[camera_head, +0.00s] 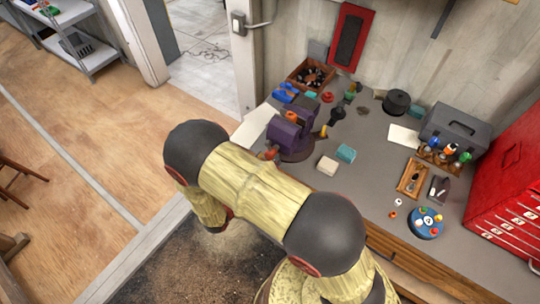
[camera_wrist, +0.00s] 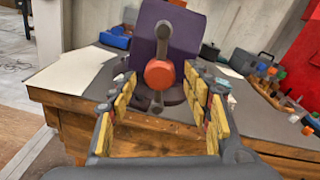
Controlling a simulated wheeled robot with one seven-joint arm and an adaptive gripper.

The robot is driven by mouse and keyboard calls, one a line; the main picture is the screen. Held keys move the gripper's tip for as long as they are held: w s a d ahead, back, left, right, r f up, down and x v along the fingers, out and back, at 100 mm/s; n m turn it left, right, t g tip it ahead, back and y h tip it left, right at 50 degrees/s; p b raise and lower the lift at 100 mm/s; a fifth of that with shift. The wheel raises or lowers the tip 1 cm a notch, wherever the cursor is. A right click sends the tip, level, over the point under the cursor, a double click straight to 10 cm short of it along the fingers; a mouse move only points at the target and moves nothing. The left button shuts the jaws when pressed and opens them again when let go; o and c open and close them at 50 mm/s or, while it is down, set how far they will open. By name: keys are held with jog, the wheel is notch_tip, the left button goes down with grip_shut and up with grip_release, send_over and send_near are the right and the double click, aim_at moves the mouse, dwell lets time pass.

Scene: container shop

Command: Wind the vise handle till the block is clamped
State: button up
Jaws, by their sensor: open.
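The purple vise (camera_head: 292,136) stands at the near left edge of the grey workbench, and its purple body (camera_wrist: 185,48) fills the upper middle of the wrist view. Its handle shows there as an orange-red hub (camera_wrist: 159,74) with a grey bar (camera_wrist: 164,40) running nearly upright through it. A small orange block (camera_head: 291,116) shows at the top of the vise; whether both jaws touch it I cannot tell. My gripper (camera_wrist: 160,80) is open, its yellow-padded fingers on either side of the handle hub, with a gap on both sides. In the head view my arm hides the gripper.
A wooden box of dark parts (camera_head: 310,75), a beige block (camera_head: 328,165) and a teal block (camera_head: 346,153) sit near the vise. A grey toolbox (camera_head: 455,128) and red drawer cabinet (camera_head: 510,185) stand at right. A pale sheet (camera_wrist: 78,70) lies left of the vise.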

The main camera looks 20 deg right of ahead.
jog(key=v, duration=0.9)
jog(key=shift+f, duration=0.15)
